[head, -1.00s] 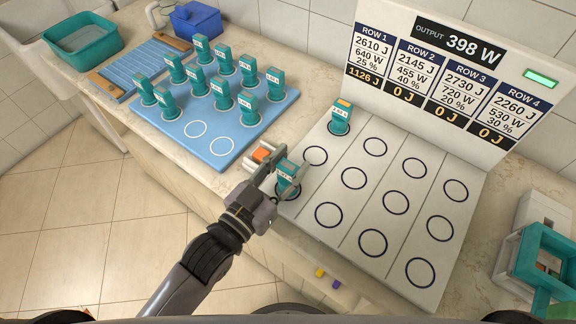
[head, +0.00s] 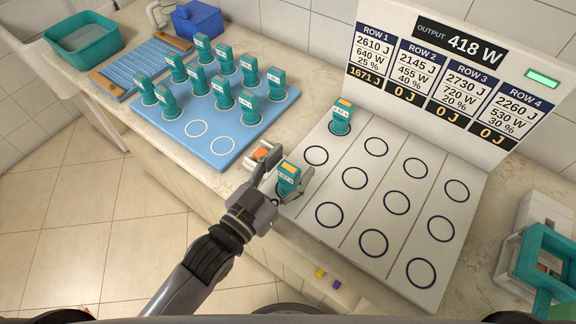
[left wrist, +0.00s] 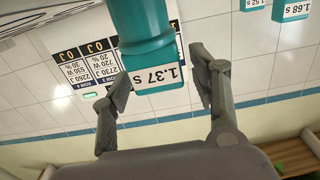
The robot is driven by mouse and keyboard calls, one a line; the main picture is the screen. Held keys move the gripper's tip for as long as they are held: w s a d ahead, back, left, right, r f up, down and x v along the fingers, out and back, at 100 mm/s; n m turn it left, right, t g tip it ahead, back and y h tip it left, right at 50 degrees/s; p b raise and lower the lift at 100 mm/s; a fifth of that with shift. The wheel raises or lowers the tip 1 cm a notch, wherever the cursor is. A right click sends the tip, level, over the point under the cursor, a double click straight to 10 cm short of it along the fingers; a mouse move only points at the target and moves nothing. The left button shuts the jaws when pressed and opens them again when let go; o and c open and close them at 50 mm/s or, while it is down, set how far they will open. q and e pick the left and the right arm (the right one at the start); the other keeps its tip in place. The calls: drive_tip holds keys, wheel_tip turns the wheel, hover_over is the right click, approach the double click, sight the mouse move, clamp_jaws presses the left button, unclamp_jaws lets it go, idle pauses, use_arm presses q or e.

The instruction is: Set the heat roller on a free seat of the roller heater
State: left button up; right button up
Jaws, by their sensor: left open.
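The roller heater (head: 345,236) is a pale board with ringed seats and an upright display panel. One teal heat roller (head: 340,118) stands on the far seat of its leftmost row. Another heat roller (head: 288,182), with an orange patch on its top, stands at the near seat of that row. My left gripper (head: 283,187) is open around it, with fingers on either side. The left wrist view shows this roller (left wrist: 147,45), labelled 1.37 s, between the spread fingers, with a clear gap at the right finger. Its base is hidden by the gripper in the head view. My right gripper is not in view.
The ring between the two rollers (head: 316,155) and the other rows' rings are empty. A blue tray (head: 215,163) holds several teal rollers and has two bare rings. The display (head: 440,75) reads 418 W. A teal-framed device (head: 550,255) stands at the right.

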use_arm(q)
drive_tip(key=shift+r, duration=0.15)
drive_tip(key=b+v, duration=0.2)
drive_tip(key=v, duration=1)
idle(1.0)
drive_tip(key=shift+c, duration=0.2)
idle(1.1)
